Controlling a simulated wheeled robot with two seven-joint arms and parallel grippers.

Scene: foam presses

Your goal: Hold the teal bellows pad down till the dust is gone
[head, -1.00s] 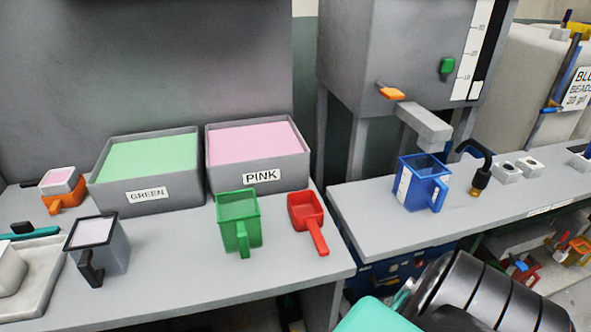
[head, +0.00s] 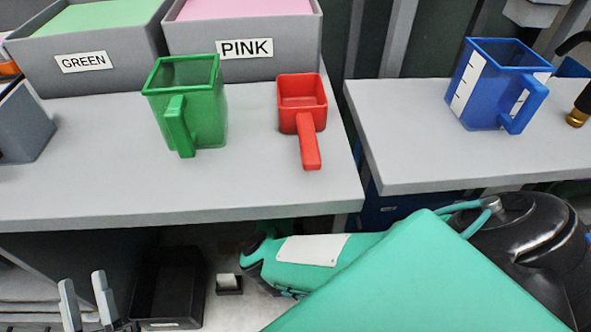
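The teal bellows pad does not show in the head view now, and no dust can be made out. My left gripper (head: 83,279) shows at the bottom left, below the front edge of the bench. Its two grey fingers point up and stand apart, with nothing between them. My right gripper is not in view.
The grey bench (head: 90,190) holds a green cup (head: 203,105), a red scoop (head: 302,120), a GREEN bin (head: 125,50) and a PINK bin (head: 290,55). A blue jug (head: 480,95) stands on the right bench (head: 400,155). A black box (head: 150,290) lies low beneath.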

